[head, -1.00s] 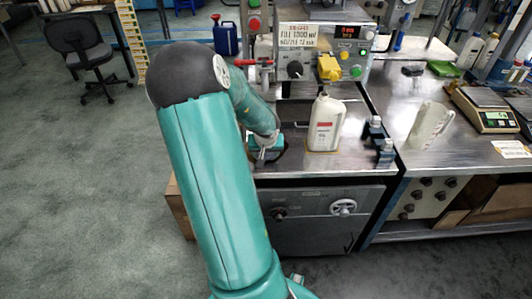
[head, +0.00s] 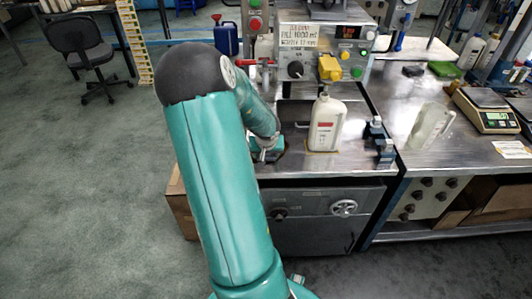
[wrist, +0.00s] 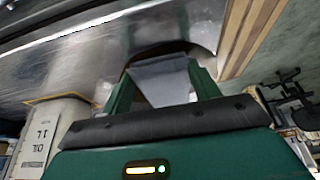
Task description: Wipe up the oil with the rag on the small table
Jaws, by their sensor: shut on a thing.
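My gripper (head: 264,154) is low over the left part of the metal worktop, left of a white oil bottle (head: 326,124). In the wrist view its two green fingers (wrist: 163,90) are shut on a grey rag (wrist: 160,76), which appears to lie against the metal surface. A dark patch of oil (wrist: 140,53) shows around the far edge of the rag; the rag and fingers hide the rest of it. The bottle stands upright and also shows in the wrist view (wrist: 45,135), apart from the gripper.
The filling machine (head: 310,62) stands behind the bottle. Dark blue clamps (head: 380,142) are right of it. A clear jug (head: 432,124) and a scale (head: 487,106) are on the right bench. A cardboard box (head: 180,204) stands on the floor at left.

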